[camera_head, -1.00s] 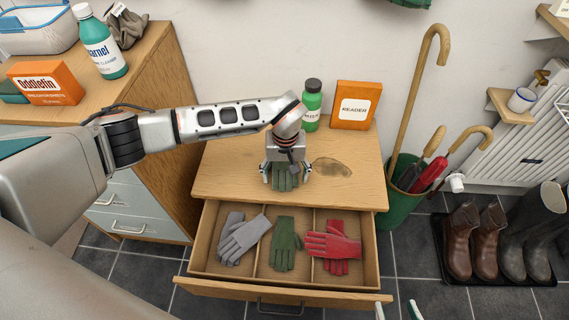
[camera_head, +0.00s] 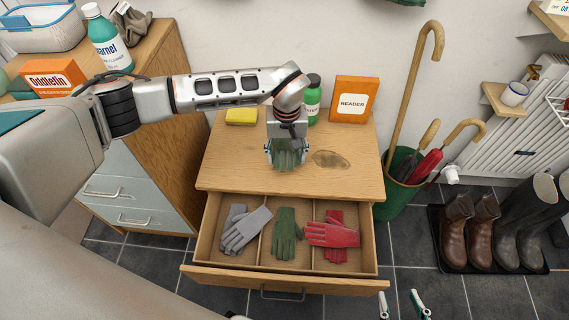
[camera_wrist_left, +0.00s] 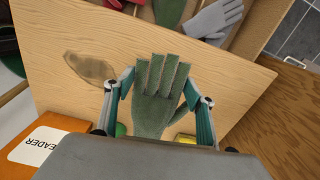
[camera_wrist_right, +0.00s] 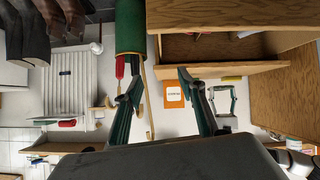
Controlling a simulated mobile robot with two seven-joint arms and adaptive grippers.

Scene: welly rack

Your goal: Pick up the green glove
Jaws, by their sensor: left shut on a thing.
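My left gripper (camera_head: 286,152) is shut on a green glove (camera_head: 288,161) over the cabinet top, near its middle. In the left wrist view the held green glove (camera_wrist_left: 157,98) sits between the two fingers with its fingers pointing up the picture. A second green glove (camera_head: 286,236) lies in the middle compartment of the open drawer. My right gripper shows at the bottom edge of the head view (camera_head: 404,304) and in the right wrist view (camera_wrist_right: 158,88). Its fingers are apart with nothing between them.
The drawer (camera_head: 285,283) also holds grey gloves (camera_head: 243,230) at left and red gloves (camera_head: 333,234) at right. On the cabinet top (camera_head: 225,170) are a yellow sponge (camera_head: 241,116), a green bottle (camera_head: 313,95) and an orange box (camera_head: 354,100). An umbrella stand (camera_head: 397,187) stands right.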

